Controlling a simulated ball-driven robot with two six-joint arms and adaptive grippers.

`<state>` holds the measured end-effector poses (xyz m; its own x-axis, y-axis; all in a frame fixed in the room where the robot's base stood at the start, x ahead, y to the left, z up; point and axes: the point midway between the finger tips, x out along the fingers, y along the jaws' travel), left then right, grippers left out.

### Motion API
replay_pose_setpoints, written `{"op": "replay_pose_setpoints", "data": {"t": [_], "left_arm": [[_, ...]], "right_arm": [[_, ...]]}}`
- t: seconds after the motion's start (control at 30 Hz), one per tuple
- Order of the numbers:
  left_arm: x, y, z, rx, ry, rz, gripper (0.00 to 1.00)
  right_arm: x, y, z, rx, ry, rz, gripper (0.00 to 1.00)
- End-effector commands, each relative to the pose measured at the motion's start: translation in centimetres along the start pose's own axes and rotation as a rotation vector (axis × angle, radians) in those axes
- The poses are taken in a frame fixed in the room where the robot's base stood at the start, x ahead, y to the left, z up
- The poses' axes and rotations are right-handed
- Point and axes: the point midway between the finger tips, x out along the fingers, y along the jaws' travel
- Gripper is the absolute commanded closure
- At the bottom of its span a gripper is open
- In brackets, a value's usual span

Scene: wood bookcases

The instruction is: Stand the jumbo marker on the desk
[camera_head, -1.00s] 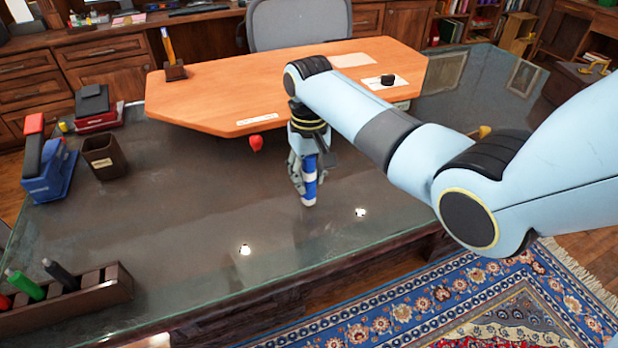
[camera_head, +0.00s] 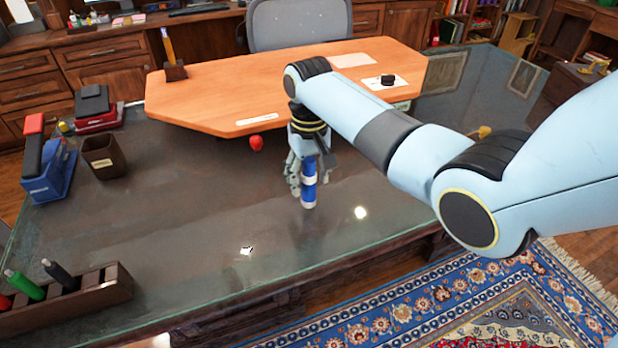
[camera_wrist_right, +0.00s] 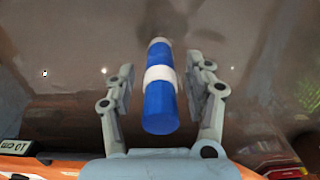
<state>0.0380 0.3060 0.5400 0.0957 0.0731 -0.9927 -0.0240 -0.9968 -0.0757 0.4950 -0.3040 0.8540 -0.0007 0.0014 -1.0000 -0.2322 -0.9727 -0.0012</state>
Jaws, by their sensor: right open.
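The jumbo marker (camera_head: 309,187) is a blue cylinder with white bands, standing upright on the glass-topped desk (camera_head: 180,230). My right gripper (camera_head: 302,180) points down around it, with the marker partly in front of the fingers in the head view. In the right wrist view the marker (camera_wrist_right: 160,90) stands between the two spread fingers of the gripper (camera_wrist_right: 160,82). Gaps show on both sides, so the fingers are open and apart from it. My left gripper is not in view.
A raised orange board (camera_head: 230,90) lies behind the gripper, with a red knob (camera_head: 256,143) near its front edge. A marker rack (camera_head: 85,300), a dark pen cup (camera_head: 104,156) and a blue stapler-like item (camera_head: 48,170) stand at left. The desk's front middle is clear.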

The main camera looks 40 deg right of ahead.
Motion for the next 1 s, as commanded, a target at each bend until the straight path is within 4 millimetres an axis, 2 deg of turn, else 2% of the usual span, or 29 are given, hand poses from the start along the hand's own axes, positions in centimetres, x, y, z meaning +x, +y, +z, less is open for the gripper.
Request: {"op": "replay_pose_setpoints", "data": {"t": [0.3, 0.5, 0.7, 1.0], "left_arm": [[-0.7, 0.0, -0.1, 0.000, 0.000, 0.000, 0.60], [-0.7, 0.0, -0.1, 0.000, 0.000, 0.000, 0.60], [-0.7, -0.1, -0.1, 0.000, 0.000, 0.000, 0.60], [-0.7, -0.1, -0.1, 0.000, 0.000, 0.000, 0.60]], "right_arm": [[-6.8, 0.0, -0.1, -0.001, 0.006, -0.001, 0.47], [-10.3, 0.0, -0.1, 0.000, 0.004, 0.000, 0.47], [-11.5, 0.0, -0.1, 0.001, 0.002, 0.000, 0.47], [-11.6, 0.0, -0.1, 0.000, 0.001, 0.000, 0.47]]}}
